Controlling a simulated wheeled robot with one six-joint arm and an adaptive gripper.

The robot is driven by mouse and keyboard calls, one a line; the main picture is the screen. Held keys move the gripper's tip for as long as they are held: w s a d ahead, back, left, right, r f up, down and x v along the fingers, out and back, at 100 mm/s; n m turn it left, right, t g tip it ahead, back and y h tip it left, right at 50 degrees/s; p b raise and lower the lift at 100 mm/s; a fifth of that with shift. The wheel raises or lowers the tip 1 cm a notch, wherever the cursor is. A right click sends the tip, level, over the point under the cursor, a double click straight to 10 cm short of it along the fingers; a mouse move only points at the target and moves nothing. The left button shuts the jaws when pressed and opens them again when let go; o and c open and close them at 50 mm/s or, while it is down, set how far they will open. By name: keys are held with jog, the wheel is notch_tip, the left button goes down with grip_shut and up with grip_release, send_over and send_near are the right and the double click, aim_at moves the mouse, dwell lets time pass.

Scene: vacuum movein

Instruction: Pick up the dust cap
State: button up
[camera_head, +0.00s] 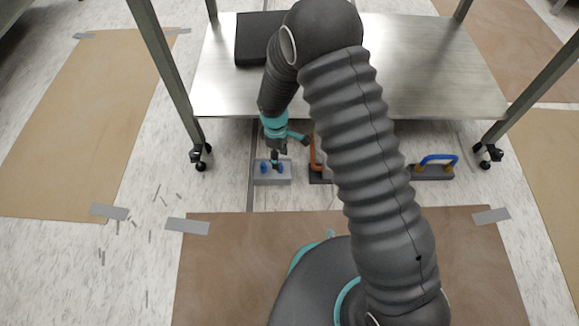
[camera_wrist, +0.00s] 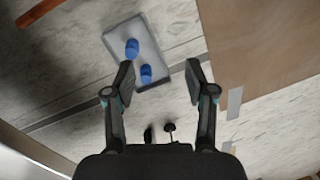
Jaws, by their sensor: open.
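Two blue caps sit on a small grey tray (camera_head: 273,181) on the floor, in front of the metal table. In the head view, one blue cap (camera_head: 263,168) is left of my gripper (camera_head: 274,163) and the other (camera_head: 281,168) is right of it. In the wrist view, the tray (camera_wrist: 164,68) lies ahead with one cap (camera_wrist: 132,48) farther off and one (camera_wrist: 146,74) nearer. The nearer cap appears between the fingertips of my open gripper (camera_wrist: 159,78), which holds nothing. I cannot tell which cap is the dust cap, or how high the fingers are above it.
An orange-handled tool (camera_head: 316,160) stands right of the tray, partly hidden by my arm. A blue-handled block (camera_head: 432,171) is farther right. The metal table (camera_head: 430,75) overhangs behind, with a dark box (camera_head: 252,38) on it. Brown floor sheeting (camera_head: 215,270) lies in front.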

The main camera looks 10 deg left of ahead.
jog(key=w+f+n, duration=0.1)
jog(key=f, duration=0.1)
jog(key=w+a+f+n, duration=0.1)
jog(key=w+f, duration=0.1)
jog(key=f, duration=0.1)
jog(key=w+a+f+n+t+y+b, duration=0.1)
jog(key=f+n, duration=0.1)
jog(key=shift+w+f, duration=0.15)
jog(key=shift+f, duration=0.15)
jog(key=shift+d+f+b, duration=0.2)
jog(key=shift+f+b, duration=0.05)
jog(key=shift+f, duration=1.1)
jog(key=shift+d+f+b, duration=0.2)
jog(key=shift+f+b, duration=0.05)
jog(key=shift+f, duration=1.05)
jog(key=shift+c, duration=0.2)
jog(key=c, duration=0.8)
